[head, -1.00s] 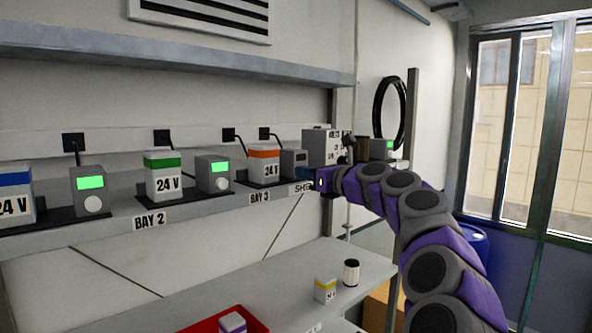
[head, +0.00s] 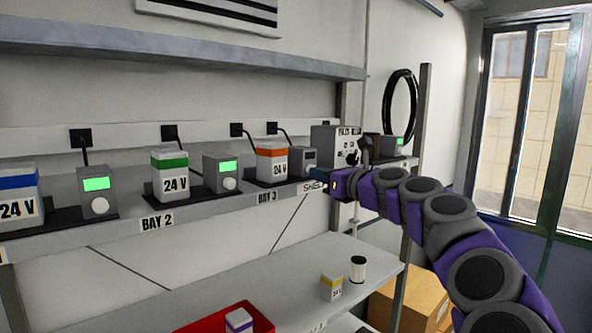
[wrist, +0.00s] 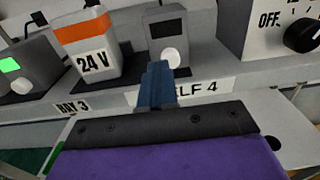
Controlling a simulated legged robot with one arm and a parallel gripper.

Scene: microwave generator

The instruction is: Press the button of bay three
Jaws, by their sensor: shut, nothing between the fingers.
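The bay three label (head: 267,197) is on the shelf edge under an orange-topped 24 V battery (head: 271,162). To the battery's right is a small grey meter box (head: 309,157) with a dark screen. In the wrist view this box (wrist: 165,36) has a round white button (wrist: 172,58) low on its front. My gripper (wrist: 157,80) is shut and empty, with its blue fingers pointing at the box just below the button in the picture. Any gap to the button is hard to judge. In the head view my gripper (head: 332,182) is at the shelf edge, right of the box.
Left of bay three are green-topped (head: 170,175) and blue-topped (head: 18,195) batteries with lit green meters. A grey box with a black knob (wrist: 300,35) stands to the right. A lower shelf (head: 215,285) holds a red tray (head: 262,322) and small items.

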